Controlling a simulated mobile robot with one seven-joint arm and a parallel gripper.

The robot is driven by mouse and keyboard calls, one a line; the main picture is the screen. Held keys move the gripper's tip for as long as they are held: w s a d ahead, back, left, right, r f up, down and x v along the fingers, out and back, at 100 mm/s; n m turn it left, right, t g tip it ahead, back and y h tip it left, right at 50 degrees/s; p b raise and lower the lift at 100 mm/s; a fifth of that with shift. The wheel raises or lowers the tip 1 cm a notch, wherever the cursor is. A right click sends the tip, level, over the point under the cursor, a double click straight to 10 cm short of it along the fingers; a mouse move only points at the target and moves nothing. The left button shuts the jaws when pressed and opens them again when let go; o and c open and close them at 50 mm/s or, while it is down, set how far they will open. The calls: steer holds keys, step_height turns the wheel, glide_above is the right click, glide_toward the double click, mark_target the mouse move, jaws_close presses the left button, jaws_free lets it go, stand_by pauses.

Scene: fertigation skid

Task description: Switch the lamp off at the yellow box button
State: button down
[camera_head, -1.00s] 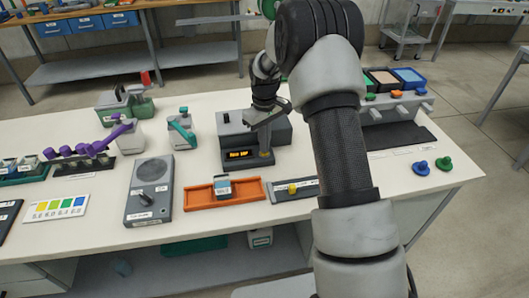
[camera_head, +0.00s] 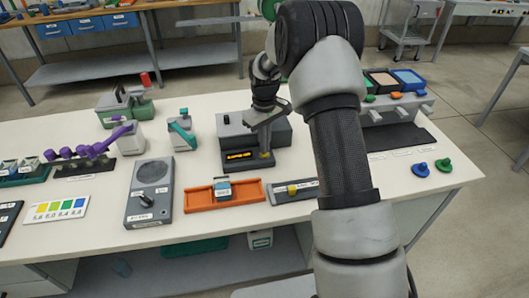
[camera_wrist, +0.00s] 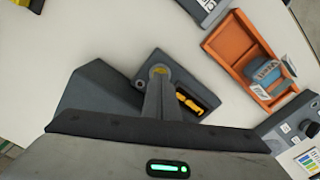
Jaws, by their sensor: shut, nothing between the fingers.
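A dark grey box (camera_head: 272,128) with a lit orange display (camera_head: 241,155) stands mid-table. A small yellow button (camera_wrist: 159,71) is on its low front part, beside the display (camera_wrist: 190,103) in the wrist view. My gripper (camera_head: 264,150) is shut and empty, pointing down over that front part. In the wrist view its fingertips (camera_wrist: 158,82) are right at the button and partly cover it. I cannot tell whether they touch it. A separate yellow knob (camera_head: 292,189) sits on a grey plate to the front right. I cannot identify a lamp.
An orange tray (camera_head: 194,198) with a small blue-grey block lies in front of the box. A grey speaker box with a lever (camera_head: 135,213) stands to its left. Blue and green knobs (camera_head: 420,169) lie at the right. Bare table surrounds the box's left side.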

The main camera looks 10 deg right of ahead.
steer(key=shift+r+p, duration=1.75)
steer(key=shift+r, duration=1.25)
steer(key=s+r+m+t+p, duration=0.1)
steer(key=s+r+p, duration=0.35)
steer(key=r, duration=0.75)
steer(key=s+r+m+t+p, duration=0.1)
steer(key=s+r+m+t, duration=0.1)
steer(key=s+r, duration=0.85)
steer(key=s+r+m+t+p, duration=0.1)
steer(key=s+r+p, duration=0.1)
steer(key=s+r, duration=0.3)
steer(key=s+r+m+t+p, duration=0.1)
steer(key=s+r, duration=0.4)
steer(key=s, duration=0.8)
steer(key=shift+r+m+t+p, duration=0.3)
steer(key=shift+r+m+p, duration=0.1)
steer(key=shift+m+p, duration=0.15)
